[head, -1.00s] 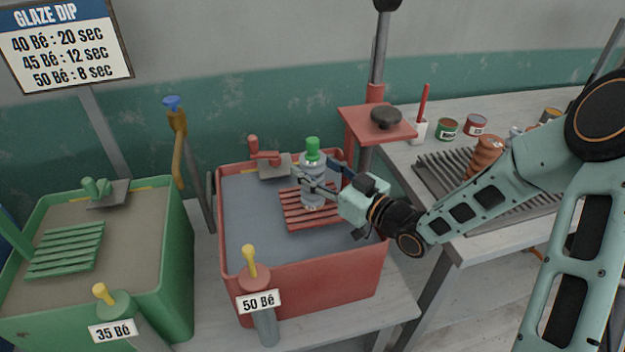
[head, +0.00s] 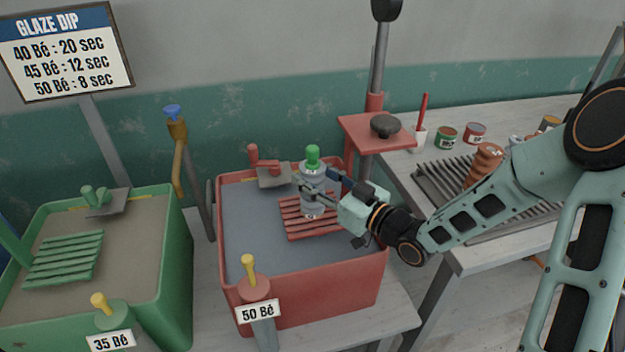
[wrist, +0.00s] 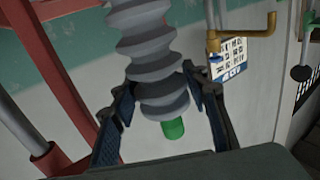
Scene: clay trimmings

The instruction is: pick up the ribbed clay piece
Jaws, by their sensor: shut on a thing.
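A grey ribbed clay piece (head: 313,172) with a green top is held upright in my gripper (head: 314,190). It appears over the slatted red rack in the red tank, in the head view. I cannot tell whether its lower end touches the rack. In the wrist view the ribbed piece (wrist: 145,48) sits between the two fingers of my gripper (wrist: 160,80), with its green end below them. The fingers are shut on it. A second ribbed piece, orange-brown (head: 486,166), stands on the grey slatted rack at the right, partly behind my arm.
The red tank (head: 300,282), labelled 50 Bé, holds grey liquid. A green tank (head: 178,265), labelled 35 Bé, stands left of it. A red stand (head: 365,131) rises behind the red tank. Several jars and a grey rack (head: 432,181) are on the right table.

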